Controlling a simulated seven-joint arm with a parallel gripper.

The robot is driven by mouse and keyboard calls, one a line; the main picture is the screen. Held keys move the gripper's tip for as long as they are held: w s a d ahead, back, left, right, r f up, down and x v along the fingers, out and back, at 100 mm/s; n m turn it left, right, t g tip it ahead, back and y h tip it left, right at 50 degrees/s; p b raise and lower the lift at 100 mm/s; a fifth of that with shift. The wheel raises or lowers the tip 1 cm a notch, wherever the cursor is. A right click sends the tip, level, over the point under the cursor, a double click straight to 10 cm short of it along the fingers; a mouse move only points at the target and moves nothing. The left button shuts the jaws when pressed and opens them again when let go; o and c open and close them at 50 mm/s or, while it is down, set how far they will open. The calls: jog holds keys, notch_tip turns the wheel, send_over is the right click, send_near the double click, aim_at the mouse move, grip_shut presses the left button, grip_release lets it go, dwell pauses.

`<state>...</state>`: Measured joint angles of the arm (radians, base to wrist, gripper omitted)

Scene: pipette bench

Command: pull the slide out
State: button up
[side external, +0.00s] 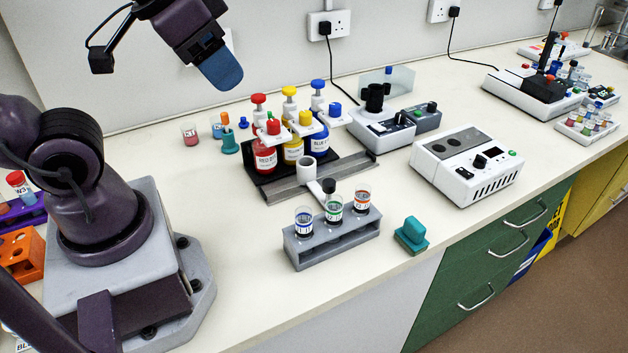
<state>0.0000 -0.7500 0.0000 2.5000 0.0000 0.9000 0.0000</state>
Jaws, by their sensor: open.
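A grey slide rail (353,168) lies on the bench in front of three dispenser bottles with red, yellow and blue tops. A white cup (306,167) stands at the rail, and a dark knob (328,186) shows just in front of it, partly overlapping a vial in this view. Where the slide's moving part ends is hard to tell. My gripper (222,74), with blue fingers, hangs high at the upper left, well above and left of the rail. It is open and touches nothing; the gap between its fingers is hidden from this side.
A grey rack (335,239) with three vials stands close in front of the rail. A teal block (411,235) sits to its right. The red (265,155), yellow (293,149) and blue (319,139) bottles stand behind. A white instrument (466,165) is on the right.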

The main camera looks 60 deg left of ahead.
jog(key=w+a+f+g, duration=0.2)
jog(key=w+f+g, duration=0.3)
jog(key=w+f, duration=0.35)
jog(key=n, duration=0.2)
send_over(328, 182)
notch_tip(328, 182, down, 8)
jog(key=shift+g, duration=0.3)
notch_tip(328, 182, down, 13)
